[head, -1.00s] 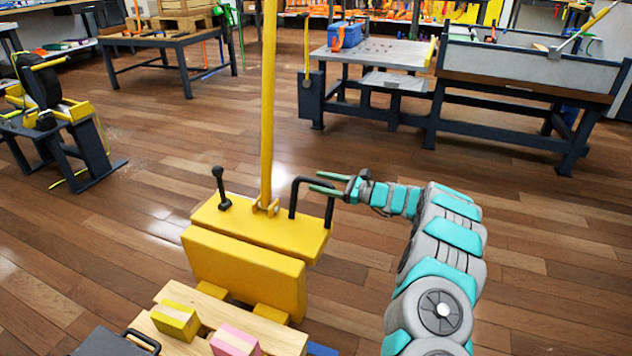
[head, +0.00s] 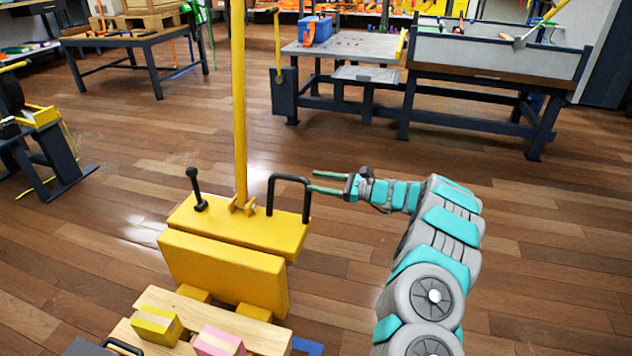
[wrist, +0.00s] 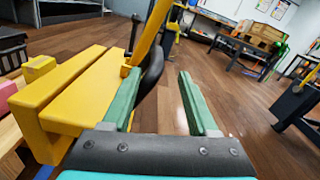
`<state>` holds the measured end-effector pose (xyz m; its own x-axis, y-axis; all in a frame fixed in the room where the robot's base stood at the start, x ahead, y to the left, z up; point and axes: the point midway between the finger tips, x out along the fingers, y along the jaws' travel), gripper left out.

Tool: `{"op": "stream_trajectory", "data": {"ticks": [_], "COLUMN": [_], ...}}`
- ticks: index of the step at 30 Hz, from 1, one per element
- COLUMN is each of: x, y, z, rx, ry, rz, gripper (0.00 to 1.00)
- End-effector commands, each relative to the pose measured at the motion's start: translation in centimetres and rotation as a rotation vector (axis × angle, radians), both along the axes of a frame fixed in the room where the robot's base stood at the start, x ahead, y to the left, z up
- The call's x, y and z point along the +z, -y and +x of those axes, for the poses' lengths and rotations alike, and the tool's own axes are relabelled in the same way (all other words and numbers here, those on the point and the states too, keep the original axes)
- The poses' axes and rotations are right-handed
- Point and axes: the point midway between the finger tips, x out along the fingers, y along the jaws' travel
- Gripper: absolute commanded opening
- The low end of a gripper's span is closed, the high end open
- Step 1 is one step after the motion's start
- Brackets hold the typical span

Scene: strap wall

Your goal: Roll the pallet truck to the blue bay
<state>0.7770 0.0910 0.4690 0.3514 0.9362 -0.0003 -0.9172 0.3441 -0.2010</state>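The yellow pallet truck (head: 225,270) stands low in the head view, with a tall yellow pole (head: 239,100), a black knobbed lever (head: 197,190) and a black loop handle (head: 288,180). A wooden pallet (head: 190,310) is at its near side. My gripper (head: 311,181) is open, its green fingers pointing left, with tips just right of the loop handle. In the wrist view, the dark handle (wrist: 153,68) shows beside the left finger; the fingers (wrist: 160,95) hold nothing. A blue patch (head: 307,346) shows on the floor beside the pallet, mostly hidden; I cannot tell if it is the bay.
A yellow-pink load sits on the pallet: a yellow block (head: 156,325) and a pink block (head: 218,341). A metal workbench (head: 340,50) and a grey trough table (head: 495,60) stand behind. A dark stand (head: 45,150) is at left. Wood floor between is clear.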

Motion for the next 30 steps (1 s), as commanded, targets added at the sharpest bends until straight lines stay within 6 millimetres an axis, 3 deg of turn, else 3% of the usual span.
{"op": "stream_trajectory", "data": {"ticks": [30], "x": [0.0], "y": [6.1], "z": [-2.3], "rx": [-0.001], "ry": [-0.001], "rz": [0.001], "gripper": [0.57]}}
